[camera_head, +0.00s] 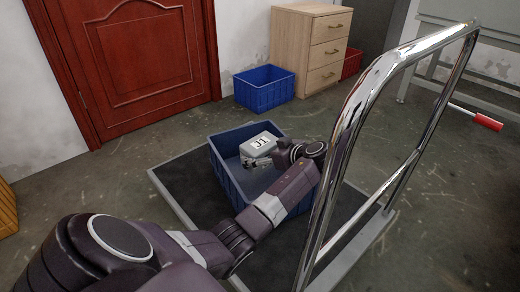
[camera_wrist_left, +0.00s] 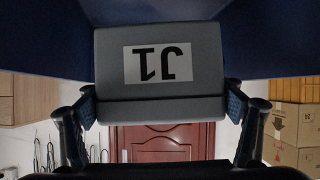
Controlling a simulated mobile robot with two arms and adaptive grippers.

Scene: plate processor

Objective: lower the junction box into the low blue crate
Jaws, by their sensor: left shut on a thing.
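The junction box (camera_head: 258,143) is grey with a white label reading J1. It is at the mouth of the blue crate (camera_head: 226,178), near the crate's far side, with its top showing at about rim height. My left gripper (camera_head: 262,162) is shut on the box. The left wrist view shows the box (camera_wrist_left: 160,70) upside down between the two fingers (camera_wrist_left: 162,106), with dark blue crate walls (camera_wrist_left: 45,40) around it. My left arm hides the crate's near right part. I cannot tell whether the box touches the crate floor. My right gripper is not in view.
The crate stands on a flat trolley (camera_head: 180,200) with a tall chrome handle (camera_head: 345,150) close to the right of my arm. Another blue crate (camera_head: 264,92) stands on the floor by a wooden drawer cabinet (camera_head: 300,50). A red door (camera_head: 140,50) is at the back left.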

